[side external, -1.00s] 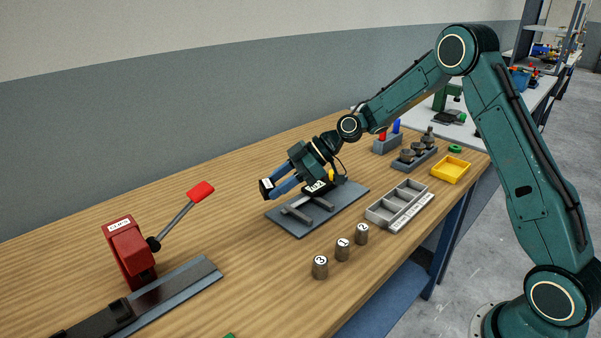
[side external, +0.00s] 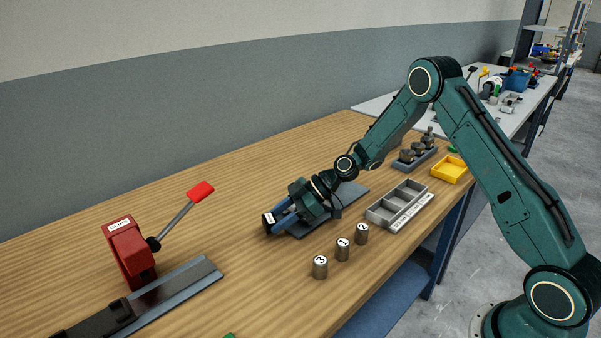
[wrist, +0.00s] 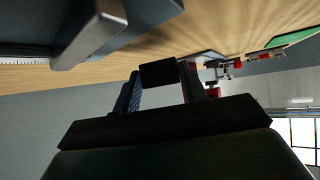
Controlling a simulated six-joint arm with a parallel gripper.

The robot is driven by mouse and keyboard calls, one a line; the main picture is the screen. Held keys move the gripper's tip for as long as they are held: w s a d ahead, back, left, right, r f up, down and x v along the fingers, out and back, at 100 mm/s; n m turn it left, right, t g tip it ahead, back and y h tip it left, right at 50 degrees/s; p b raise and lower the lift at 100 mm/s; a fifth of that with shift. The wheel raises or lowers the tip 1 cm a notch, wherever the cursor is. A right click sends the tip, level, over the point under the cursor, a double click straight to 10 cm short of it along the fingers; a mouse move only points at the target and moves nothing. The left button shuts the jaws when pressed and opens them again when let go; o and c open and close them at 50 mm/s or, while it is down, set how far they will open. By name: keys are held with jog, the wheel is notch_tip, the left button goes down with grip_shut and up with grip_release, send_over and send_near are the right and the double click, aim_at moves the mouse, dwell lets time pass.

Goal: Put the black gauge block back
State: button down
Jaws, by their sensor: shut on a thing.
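The black gauge block (side external: 267,225), with a white label on one face, is held between the blue fingers of my gripper (side external: 279,220). In the wrist view the dark block (wrist: 159,74) spans the gap between the fingertips. In the side view my gripper is tilted, low over the left end of a dark grey plate (side external: 352,193), and hides much of it. I cannot tell whether the block touches the plate or the table. A grey tray with several compartments (side external: 378,218) and white labels along its front stands to the right of the plate.
Steel cylinders marked 3 (side external: 320,267), 1 (side external: 343,250) and 2 (side external: 361,234) stand in front of the plate. A red device with a lever (side external: 128,252) stands at left. A yellow bin (side external: 450,170) and a dark holder (side external: 413,160) are at right.

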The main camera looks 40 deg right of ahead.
jog(key=shift+f, duration=1.2)
jog(key=shift+f, duration=0.15)
jog(key=c, duration=0.8)
grip_release()
jog(key=shift+s+d+r, duration=0.2)
jog(key=shift+d+r, duration=0.25)
jog(key=shift+r, duration=0.05)
jog(key=v, duration=1)
jog(key=shift+s+d+r, duration=0.15)
jog(key=shift+d+r, duration=0.05)
jog(key=shift+d, duration=0.1)
